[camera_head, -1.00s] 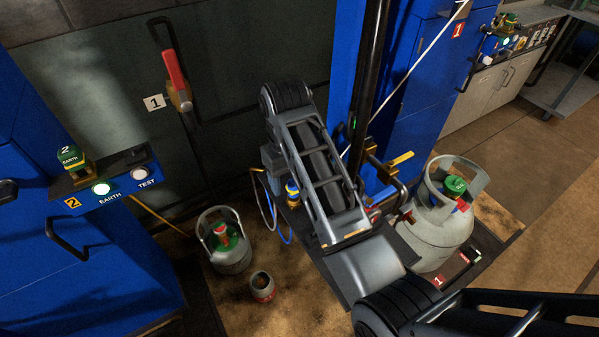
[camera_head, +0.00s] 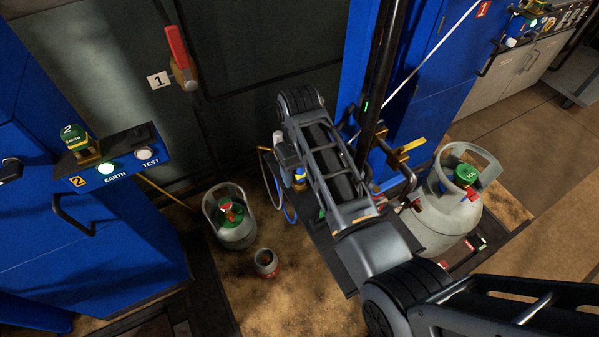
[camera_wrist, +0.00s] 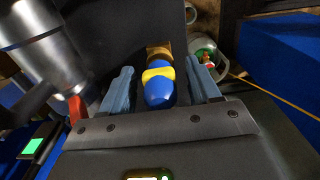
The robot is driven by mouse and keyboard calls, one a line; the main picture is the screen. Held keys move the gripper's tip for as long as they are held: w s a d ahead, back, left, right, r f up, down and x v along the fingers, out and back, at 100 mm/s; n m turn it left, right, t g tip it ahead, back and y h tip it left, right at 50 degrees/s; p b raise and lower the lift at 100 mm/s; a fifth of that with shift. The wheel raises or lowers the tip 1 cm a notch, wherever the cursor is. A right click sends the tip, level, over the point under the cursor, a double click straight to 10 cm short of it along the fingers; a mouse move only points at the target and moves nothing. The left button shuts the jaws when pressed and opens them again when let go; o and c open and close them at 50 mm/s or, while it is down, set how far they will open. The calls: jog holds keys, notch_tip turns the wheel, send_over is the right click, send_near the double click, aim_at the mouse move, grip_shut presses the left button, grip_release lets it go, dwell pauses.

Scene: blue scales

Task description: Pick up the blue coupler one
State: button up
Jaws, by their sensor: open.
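The blue coupler (camera_wrist: 159,89) has a rounded blue end, a yellow band and a brass-coloured tip. In the wrist view it lies between the two fingers of my gripper (camera_wrist: 160,68), with a visible gap on each side. My gripper is open and holds nothing. In the head view the coupler (camera_head: 300,176) shows as a small blue and yellow piece beside my arm. My fingers are mostly hidden there.
A large grey gas cylinder (camera_head: 440,218) stands right of my arm. A smaller cylinder (camera_head: 236,232) and a small pot (camera_head: 266,264) stand on the floor to the left. Blue and pale hoses hang beside the coupler. A blue cabinet (camera_head: 75,235) stands at left.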

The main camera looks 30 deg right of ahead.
jog(key=shift+c, duration=0.2)
jog(key=c, duration=1)
jog(key=shift+r, duration=0.15)
jog(key=shift+c, duration=0.2)
notch_tip(320, 180, up, 10)
jog(key=shift+f, duration=0.1)
